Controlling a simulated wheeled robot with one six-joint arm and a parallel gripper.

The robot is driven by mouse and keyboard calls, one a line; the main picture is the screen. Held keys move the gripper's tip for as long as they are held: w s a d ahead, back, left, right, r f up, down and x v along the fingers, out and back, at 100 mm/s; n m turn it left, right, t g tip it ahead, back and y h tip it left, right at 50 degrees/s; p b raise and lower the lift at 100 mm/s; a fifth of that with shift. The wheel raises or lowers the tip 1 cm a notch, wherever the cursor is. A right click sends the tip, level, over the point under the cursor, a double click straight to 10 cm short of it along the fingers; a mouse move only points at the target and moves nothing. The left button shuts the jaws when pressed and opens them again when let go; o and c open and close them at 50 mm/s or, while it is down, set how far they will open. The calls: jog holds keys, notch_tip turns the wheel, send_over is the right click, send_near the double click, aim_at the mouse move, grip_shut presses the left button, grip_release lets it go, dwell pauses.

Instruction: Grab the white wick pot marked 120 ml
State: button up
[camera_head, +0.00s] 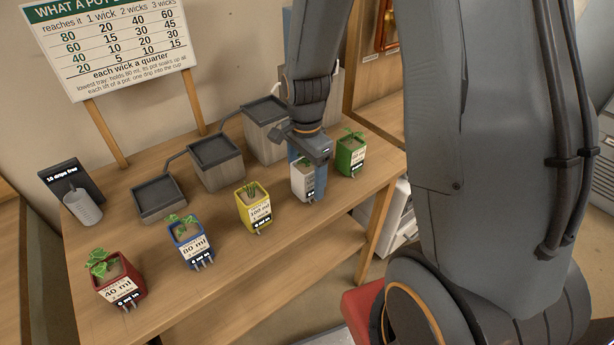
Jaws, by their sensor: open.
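The white pot (302,187) stands on the wooden bench, fourth from the left in the row of wick pots. Its label is too small and partly covered to read. My gripper (308,170) points down at it from above, open. A blue-grey finger stands along the pot's right side, and a bit of blue shows at its upper left. The gripper hides the pot's top, and I cannot tell whether the fingers touch it.
A green pot (350,156) stands close on the right, a yellow pot (255,210) on the left. Further left are a blue pot (190,246) and a red pot (120,286). Stepped grey trays (216,165) stand behind. A cup (83,208) is far left.

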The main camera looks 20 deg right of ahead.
jog(key=shift+f, duration=0.4)
jog(key=c, duration=1.3)
jog(key=shift+r, duration=0.2)
